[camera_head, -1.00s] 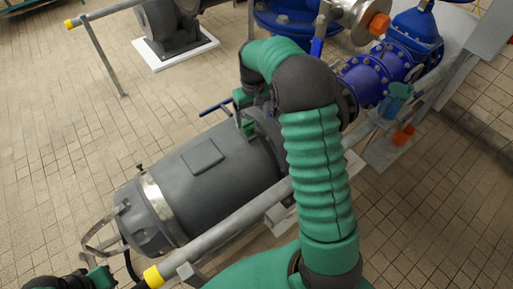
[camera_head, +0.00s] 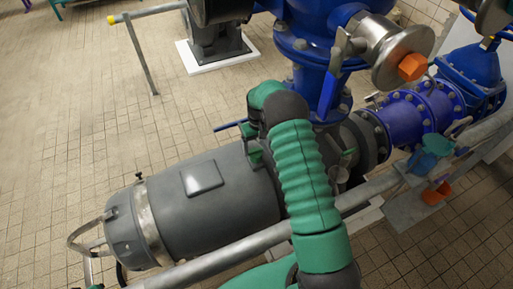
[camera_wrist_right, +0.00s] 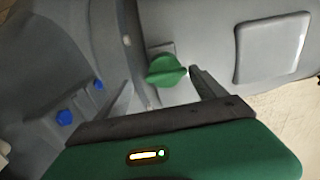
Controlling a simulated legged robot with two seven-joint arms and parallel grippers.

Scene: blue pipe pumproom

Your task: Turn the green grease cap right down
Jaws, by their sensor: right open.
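The green grease cap (camera_wrist_right: 166,70), with a raised grip wing, sits on the grey housing in the right wrist view. My right gripper (camera_wrist_right: 161,80) is open, with one dark finger on each side of the cap's near edge; I cannot tell whether either touches it. In the head view my right gripper (camera_head: 250,143) is over the right end of the grey motor, partly hidden by my green-sleeved arm. The cap is not clear there. Only a sliver that may be my left gripper shows at the bottom left edge, its jaws unreadable.
The grey motor (camera_head: 215,200) has a raised plate (camera_head: 203,177). A grey rail (camera_head: 235,245) runs in front. Blue pipework (camera_head: 405,115) and a steel valve with an orange cap (camera_head: 411,67) stand right of my arm. Blue bolts (camera_wrist_right: 64,117) are left of my gripper. Tiled floor is open at left.

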